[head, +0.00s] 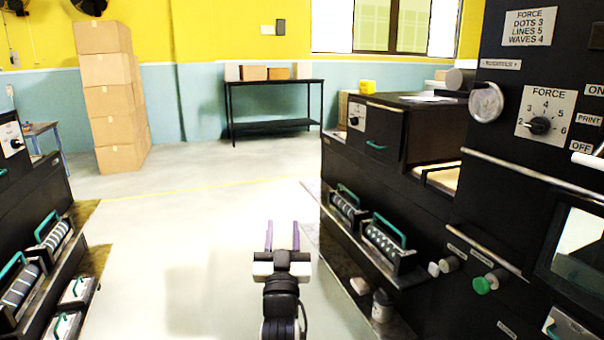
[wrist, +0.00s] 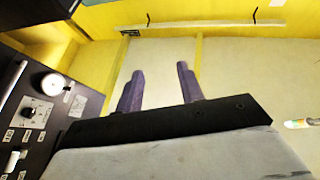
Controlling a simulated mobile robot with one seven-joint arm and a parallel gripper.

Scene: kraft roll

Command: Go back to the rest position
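My gripper (head: 283,236) shows in the lower middle of the head view, in front of the pale floor. Its two purple fingers stand apart with nothing between them. In the wrist view the gripper (wrist: 160,88) is also open and empty, with the fingers against a pale, yellow-edged background. No object is held, and nothing touches the fingers.
A black machine (head: 540,200) with dials and a green knob stands close on the right. Its low shelf holds rollers with teal handles (head: 388,240). A similar machine stands at the left. Stacked cartons (head: 108,95) and a black table (head: 273,82) are behind. The middle floor is clear.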

